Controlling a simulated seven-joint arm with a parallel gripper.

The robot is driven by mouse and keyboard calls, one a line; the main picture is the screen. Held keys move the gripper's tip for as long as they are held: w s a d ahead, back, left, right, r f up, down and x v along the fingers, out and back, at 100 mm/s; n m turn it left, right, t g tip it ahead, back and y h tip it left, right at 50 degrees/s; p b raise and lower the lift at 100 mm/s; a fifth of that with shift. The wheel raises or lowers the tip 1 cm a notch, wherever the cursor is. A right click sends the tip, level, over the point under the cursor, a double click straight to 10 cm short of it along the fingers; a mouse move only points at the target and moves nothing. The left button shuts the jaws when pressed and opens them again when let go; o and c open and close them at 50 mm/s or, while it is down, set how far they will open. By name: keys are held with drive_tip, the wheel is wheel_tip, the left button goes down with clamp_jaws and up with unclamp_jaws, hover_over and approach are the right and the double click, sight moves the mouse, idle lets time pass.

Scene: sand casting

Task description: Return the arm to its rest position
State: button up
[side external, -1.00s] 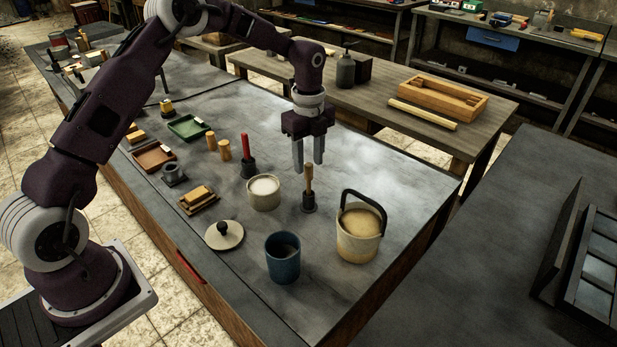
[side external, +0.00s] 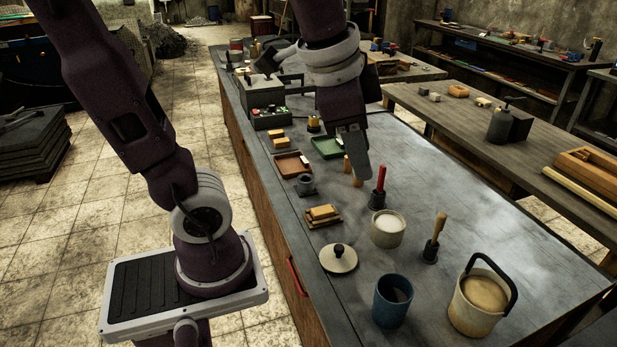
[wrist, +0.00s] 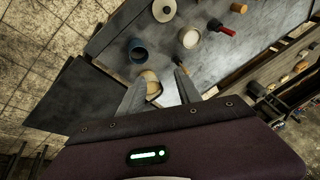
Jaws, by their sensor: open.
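My gripper (side external: 358,166) is in the upper middle of the side view, pointing down, its fingers seen nearly edge-on. In the wrist view its two fingers (wrist: 159,75) are spread apart with nothing held between them. It appears raised above the workbench (side external: 470,190); the exact height is hard to tell. In the side view the fingers overlap the wooden cylinders (side external: 357,182) behind or below them, partly hiding them. My arm rises from its base at the lower left and folds up out of the top of the picture.
On the bench stand a red-handled tool (side external: 379,190), white-filled pot (side external: 388,229), wooden-handled tool (side external: 435,240), blue cup (side external: 392,300), handled bucket (side external: 478,300), and knobbed lid (side external: 338,259). Trays (side external: 293,165) and a grey box (side external: 263,95) lie farther back. The bench's right side is clear.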

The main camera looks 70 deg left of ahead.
drive_tip(key=s+f+n+t, duration=0.1)
drive_tip(key=s+f+n, duration=0.1)
drive_tip(key=s+n, duration=0.3)
drive_tip(key=s+d, duration=0.1)
drive_tip(key=s, duration=0.2)
drive_tip(key=shift+s+f+h, duration=0.15)
drive_tip(key=shift+f+h, duration=0.2)
drive_tip(key=shift+h, duration=0.05)
